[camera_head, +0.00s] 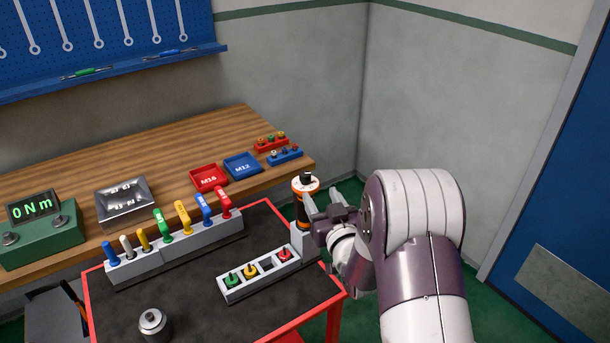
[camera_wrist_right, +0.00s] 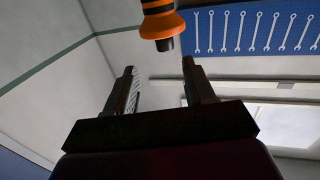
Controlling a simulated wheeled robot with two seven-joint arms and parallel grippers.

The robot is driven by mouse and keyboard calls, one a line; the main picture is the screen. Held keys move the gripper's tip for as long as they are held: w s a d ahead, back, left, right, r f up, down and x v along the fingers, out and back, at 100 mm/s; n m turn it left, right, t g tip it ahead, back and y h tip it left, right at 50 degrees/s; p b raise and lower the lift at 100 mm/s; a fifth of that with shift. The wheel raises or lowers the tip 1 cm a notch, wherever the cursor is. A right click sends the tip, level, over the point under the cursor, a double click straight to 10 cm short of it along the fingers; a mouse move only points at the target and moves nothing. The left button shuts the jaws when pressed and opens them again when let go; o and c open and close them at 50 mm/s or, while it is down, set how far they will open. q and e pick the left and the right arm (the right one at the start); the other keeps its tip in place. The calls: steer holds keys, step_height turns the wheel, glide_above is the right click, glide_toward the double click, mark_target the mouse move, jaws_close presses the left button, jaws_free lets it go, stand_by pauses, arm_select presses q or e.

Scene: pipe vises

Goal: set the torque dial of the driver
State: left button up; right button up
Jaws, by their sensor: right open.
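The driver (camera_head: 303,208) stands upright at the right corner of the red-edged cart, in a light grey holder (camera_head: 304,243). Its body is black and orange, with a white and orange ring and a dark knob (camera_head: 306,177) on top. My right gripper (camera_head: 322,206) is open beside the driver, its fingers pointing toward it. In the right wrist view, the driver's orange and black end (camera_wrist_right: 162,24) shows beyond the open, empty fingers of the gripper (camera_wrist_right: 158,75). Whether a finger touches the driver is unclear. The dial's marks are too small to read. My left gripper is not in view.
A green box reads "0 Nm" (camera_head: 34,207) on the wooden bench. The cart (camera_head: 200,300) carries a rack of coloured-handled tools (camera_head: 175,248), a tray of coloured pieces (camera_head: 262,272) and a metal cylinder (camera_head: 152,322). Red (camera_head: 209,177) and blue (camera_head: 243,166) trays lie on the bench.

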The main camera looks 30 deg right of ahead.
mark_target(307, 178)
steer(key=w, duration=0.3)
steer(key=w+p, duration=0.1)
steer(key=w, duration=0.4)
steer(key=shift+w+d+r+p, duration=0.2)
steer(key=shift+w+d+p, duration=0.1)
steer(key=shift+w+d, duration=0.25)
steer(key=shift+w, duration=0.15)
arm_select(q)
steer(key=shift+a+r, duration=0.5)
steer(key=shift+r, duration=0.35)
arm_select(e)
steer(key=shift+w, duration=0.2)
steer(key=shift+c, duration=0.3)
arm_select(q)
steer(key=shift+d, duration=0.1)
arm_select(e)
steer(key=c, duration=0.9)
